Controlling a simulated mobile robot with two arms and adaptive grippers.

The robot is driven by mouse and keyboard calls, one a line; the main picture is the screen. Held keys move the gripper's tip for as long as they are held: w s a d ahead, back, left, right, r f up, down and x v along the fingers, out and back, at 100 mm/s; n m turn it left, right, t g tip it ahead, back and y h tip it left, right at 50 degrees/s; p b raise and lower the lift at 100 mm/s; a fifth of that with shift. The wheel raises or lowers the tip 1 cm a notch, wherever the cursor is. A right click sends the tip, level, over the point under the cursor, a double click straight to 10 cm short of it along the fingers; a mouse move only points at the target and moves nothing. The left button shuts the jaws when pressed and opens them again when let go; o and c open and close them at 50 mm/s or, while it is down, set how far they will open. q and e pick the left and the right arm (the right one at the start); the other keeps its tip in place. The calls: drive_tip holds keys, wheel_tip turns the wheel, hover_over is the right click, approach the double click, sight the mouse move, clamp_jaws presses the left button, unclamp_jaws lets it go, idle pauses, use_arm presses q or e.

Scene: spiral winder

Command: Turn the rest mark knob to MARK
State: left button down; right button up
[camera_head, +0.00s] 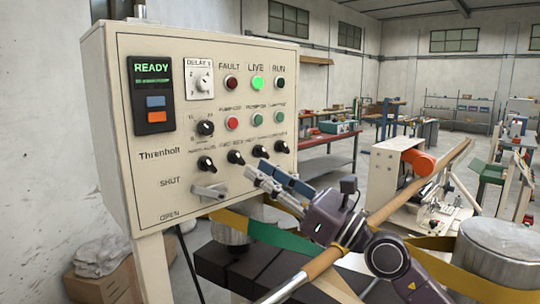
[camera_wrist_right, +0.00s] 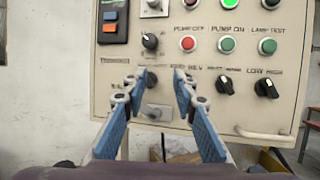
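The rest mark knob (camera_head: 259,151) is a small black knob with a white pointer in the lower knob row of the control panel (camera_head: 147,199). In the right wrist view the knob (camera_wrist_right: 225,86) is right of the fingers, under a blurred label. Its pointer seems to lean up and left, but it is small. My right gripper (camera_head: 258,171) is in front of the panel, just below the knob row, apart from the knob. In the right wrist view its blue fingers (camera_wrist_right: 160,78) are spread with nothing between them. My left gripper is not in view.
Other black knobs flank it, including the low-high knob (camera_head: 281,146). A grey lever (camera_head: 209,192) sits lower left of the gripper. A wooden pole (camera_head: 420,191) and green-yellow belt (camera_head: 268,238) lie near my right arm.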

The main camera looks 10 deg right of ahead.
drive_tip(key=w+d+n+h, duration=0.3)
drive_tip(key=w, duration=0.1)
drive_tip(key=n+h, duration=0.1)
drive_tip(key=h, duration=0.3)
approach(266, 153)
drive_tip(key=w, duration=0.1)
drive_tip(key=shift+y, duration=0.3)
drive_tip(key=p+x, duration=0.4)
drive_tip(key=x, duration=0.3)
drive_tip(key=shift+w+a, duration=0.2)
drive_tip(key=shift+a, duration=0.05)
drive_tip(key=shift+f, duration=0.1)
drive_tip(key=shift+c, duration=0.4)
clamp_jaws()
